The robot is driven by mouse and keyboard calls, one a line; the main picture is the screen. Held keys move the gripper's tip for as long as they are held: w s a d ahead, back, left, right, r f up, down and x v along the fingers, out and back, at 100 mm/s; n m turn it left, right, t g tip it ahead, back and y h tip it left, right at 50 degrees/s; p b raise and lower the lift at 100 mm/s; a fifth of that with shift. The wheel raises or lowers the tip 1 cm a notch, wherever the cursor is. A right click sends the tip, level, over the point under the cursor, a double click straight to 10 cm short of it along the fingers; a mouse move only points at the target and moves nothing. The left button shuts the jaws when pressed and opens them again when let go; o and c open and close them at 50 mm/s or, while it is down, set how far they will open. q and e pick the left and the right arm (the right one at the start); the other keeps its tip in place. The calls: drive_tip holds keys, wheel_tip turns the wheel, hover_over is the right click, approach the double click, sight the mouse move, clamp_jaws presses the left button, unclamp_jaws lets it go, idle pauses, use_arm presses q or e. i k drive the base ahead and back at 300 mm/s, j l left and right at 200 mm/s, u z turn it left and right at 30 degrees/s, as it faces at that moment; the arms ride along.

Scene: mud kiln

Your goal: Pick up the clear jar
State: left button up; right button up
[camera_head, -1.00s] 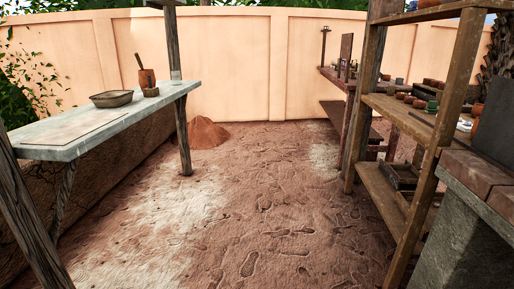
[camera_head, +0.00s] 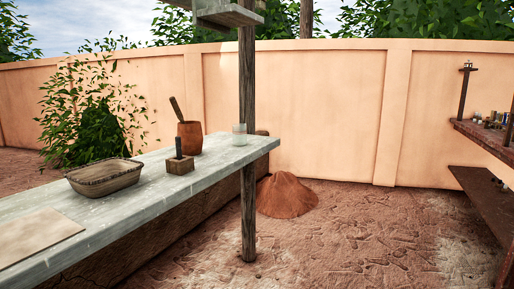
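A small clear jar (camera_head: 240,135) stands upright near the far right end of the grey stone counter (camera_head: 215,165). It is to the right of a brown mortar-like pot (camera_head: 189,138) with a stick in it, and apart from it. Neither of my grippers shows in this view.
A wooden block with a dark handle (camera_head: 180,162), a woven basket (camera_head: 104,178) and a flat board (camera_head: 35,235) also lie on the counter. A wooden post (camera_head: 248,200) stands at the counter's right end. A dirt mound (camera_head: 285,196) lies behind it. Ground to the right is open.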

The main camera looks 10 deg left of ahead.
sight(239, 131)
drive_tip(key=i+l+u, duration=0.1)
drive_tip(key=i, duration=0.95)
